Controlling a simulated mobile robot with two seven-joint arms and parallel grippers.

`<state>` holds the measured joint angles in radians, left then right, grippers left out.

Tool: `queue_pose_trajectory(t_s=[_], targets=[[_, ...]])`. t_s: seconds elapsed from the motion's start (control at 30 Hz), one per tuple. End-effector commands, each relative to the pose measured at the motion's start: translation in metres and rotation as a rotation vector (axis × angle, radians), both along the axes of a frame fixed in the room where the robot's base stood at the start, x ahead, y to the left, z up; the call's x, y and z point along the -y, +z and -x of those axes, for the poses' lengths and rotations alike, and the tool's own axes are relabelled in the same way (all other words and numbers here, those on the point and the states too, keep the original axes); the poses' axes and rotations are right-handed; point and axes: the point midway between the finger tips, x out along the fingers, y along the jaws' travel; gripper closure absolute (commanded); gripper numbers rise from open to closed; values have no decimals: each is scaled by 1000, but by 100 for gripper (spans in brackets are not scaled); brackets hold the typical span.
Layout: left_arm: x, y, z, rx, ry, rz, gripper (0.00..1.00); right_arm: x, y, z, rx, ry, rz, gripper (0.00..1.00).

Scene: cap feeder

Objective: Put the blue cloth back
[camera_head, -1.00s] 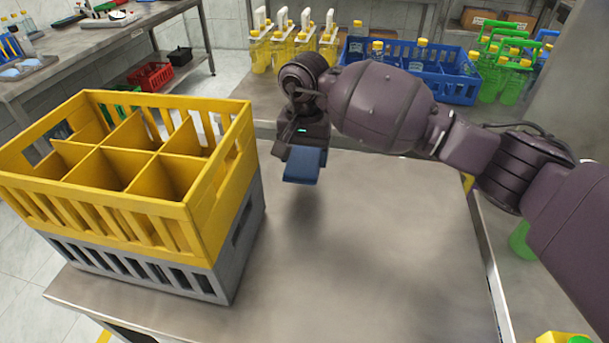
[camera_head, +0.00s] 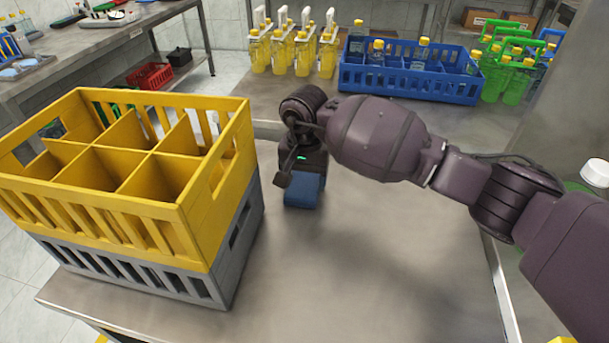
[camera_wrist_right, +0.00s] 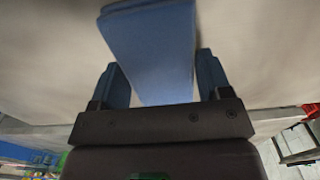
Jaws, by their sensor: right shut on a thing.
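The blue cloth (camera_head: 303,193) hangs below my right gripper (camera_head: 303,178), over the metal table (camera_head: 370,260) just right of the stacked crates. In the right wrist view the cloth (camera_wrist_right: 150,45) shows as a flat folded blue strip between the two blue fingers of my right gripper (camera_wrist_right: 162,82). The right gripper is shut on it. I cannot tell whether the cloth's lower edge touches the table. My left gripper is not in view.
A yellow divided crate (camera_head: 130,212) stands on a grey crate (camera_head: 150,278) at the left. At the back are yellow bottles (camera_head: 280,55), a blue crate (camera_head: 410,85) with bottles and green bottles (camera_head: 510,80). The front and middle of the table are clear.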

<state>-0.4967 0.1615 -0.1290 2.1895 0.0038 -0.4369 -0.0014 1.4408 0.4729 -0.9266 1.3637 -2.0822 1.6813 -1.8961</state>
Motion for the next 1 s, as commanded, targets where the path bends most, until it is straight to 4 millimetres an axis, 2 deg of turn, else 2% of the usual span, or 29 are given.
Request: queue_pose_trajectory(t_s=[0.03,0.17,0.43,0.57,0.67,1.0], targets=[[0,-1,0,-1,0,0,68,0,-1,0,-1,0,0,24],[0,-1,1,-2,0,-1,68,0,-1,0,-1,0,0,4],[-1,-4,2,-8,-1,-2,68,0,0,0,-1,0,-1,3],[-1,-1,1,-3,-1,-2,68,0,8,-1,2,-1,-2,3],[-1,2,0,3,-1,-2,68,0,23,-1,6,0,-1,3],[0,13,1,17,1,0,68,0,88,-1,7,0,0,3]])
